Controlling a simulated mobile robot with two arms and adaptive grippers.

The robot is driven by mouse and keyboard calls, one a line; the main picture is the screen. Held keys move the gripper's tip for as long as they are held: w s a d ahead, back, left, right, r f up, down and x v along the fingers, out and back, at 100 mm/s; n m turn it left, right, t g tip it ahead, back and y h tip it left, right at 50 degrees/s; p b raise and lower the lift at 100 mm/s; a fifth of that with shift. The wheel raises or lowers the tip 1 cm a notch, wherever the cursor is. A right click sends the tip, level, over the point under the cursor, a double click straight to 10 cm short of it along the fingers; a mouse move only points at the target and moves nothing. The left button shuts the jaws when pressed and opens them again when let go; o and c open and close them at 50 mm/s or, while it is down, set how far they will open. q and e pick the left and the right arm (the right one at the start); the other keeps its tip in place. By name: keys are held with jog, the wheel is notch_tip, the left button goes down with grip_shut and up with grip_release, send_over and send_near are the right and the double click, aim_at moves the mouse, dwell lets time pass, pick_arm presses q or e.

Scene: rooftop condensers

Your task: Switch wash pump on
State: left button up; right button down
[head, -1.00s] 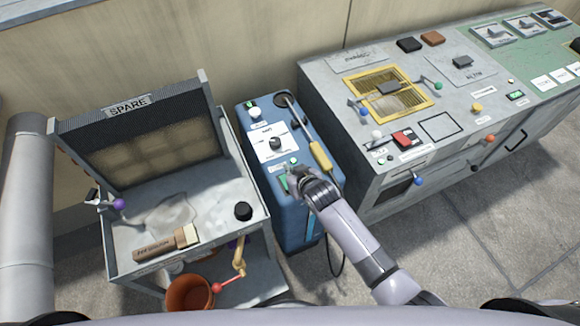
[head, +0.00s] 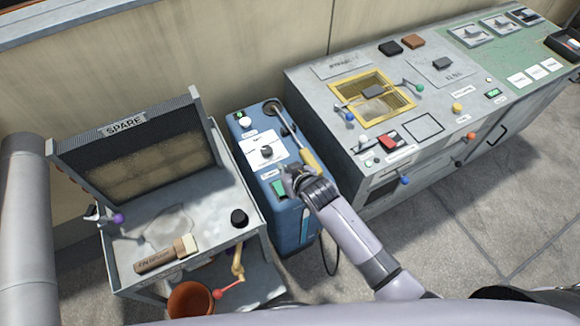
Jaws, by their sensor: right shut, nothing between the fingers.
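The wash pump appears to be the blue unit (head: 298,222) between the spare stand and the grey console. Its top has a small lit green display (head: 240,114), a white knob (head: 246,123), a label plate with a black rotary knob (head: 266,152), and a green patch (head: 278,188) near the front. A yellow-handled wand (head: 309,162) lies along its right side. My right gripper (head: 285,174) is shut and empty over the front of the panel, just nearer than the black knob. It hides part of the panel; contact cannot be told. My left gripper is not in view.
The spare stand (head: 256,233) at left holds a brush (head: 165,255) and a black knob (head: 239,218); an orange bucket (head: 190,299) is below. The grey console (head: 330,130) at right carries a yellow-framed opening (head: 385,82) and several coloured knobs. A black hose hangs beside the blue unit.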

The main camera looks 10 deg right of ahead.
jog(key=s+d+r, duration=0.1)
jog(key=s+r, duration=0.2)
jog(key=r, duration=0.2)
jog(key=shift+d, duration=0.25)
jog(key=shift+s, duration=0.1)
jog(key=s+d+f+g+h, duration=0.1)
jog(key=s+d+f, duration=0.3)
jog(key=f, duration=0.5)
jog(key=s+d+f+m+g+h, duration=0.1)
jog(key=s+d+f+g, duration=0.15)
jog(key=s+f, duration=0.45)
jog(key=s+d+f+g, duration=0.1)
jog(key=s+d+f, duration=0.25)
jog(key=f, duration=0.85)
jog(key=s+d+f+g, duration=0.1)
jog(key=s+d+f, duration=0.2)
jog(key=s, duration=0.6)
jog(key=s+d+f+g+h+b, duration=0.1)
jog(key=s+d+f, duration=0.2)
jog(key=s+f, duration=0.3)
jog(key=s+d+f+m+g, duration=0.1)
jog(key=s+d+f, duration=0.2)
jog(key=s, duration=0.9)
jog(key=shift+s+f+g+h, duration=0.35)
jog(key=shift+f+h, duration=0.05)
jog(key=shift+f, duration=0.3)
